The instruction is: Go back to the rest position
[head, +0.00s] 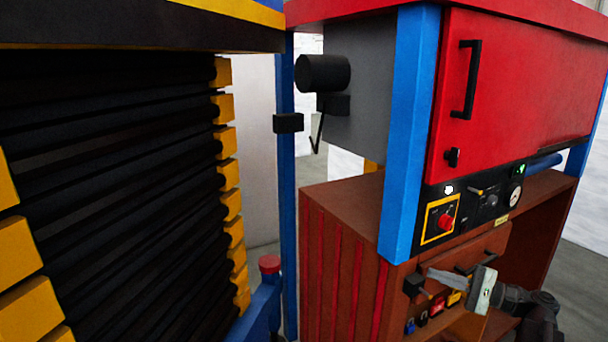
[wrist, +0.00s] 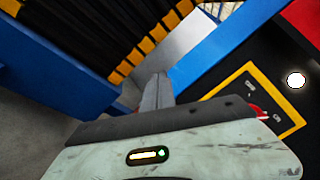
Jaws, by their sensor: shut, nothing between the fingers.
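My gripper (head: 440,273) is at the lower right of the head view, in front of the brown lower cabinet and below the control panel (head: 470,208). Its grey fingers are together and hold nothing. In the wrist view the gripper (wrist: 160,80) points up the picture, with its pale housing across the bottom. The red knob (head: 446,221) on its yellow-framed plate is above the gripper in the head view. In the wrist view the yellow frame (wrist: 300,125) is at the right, and the knob is mostly hidden behind the housing.
A blue post (head: 410,140) stands beside the red door (head: 510,95) with its black handle. Coloured padlocks (head: 437,305) hang on the brown cabinet (head: 340,260) close to my gripper. A rack of black rollers (head: 120,190) with yellow blocks fills the left. Grey floor shows at the far right.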

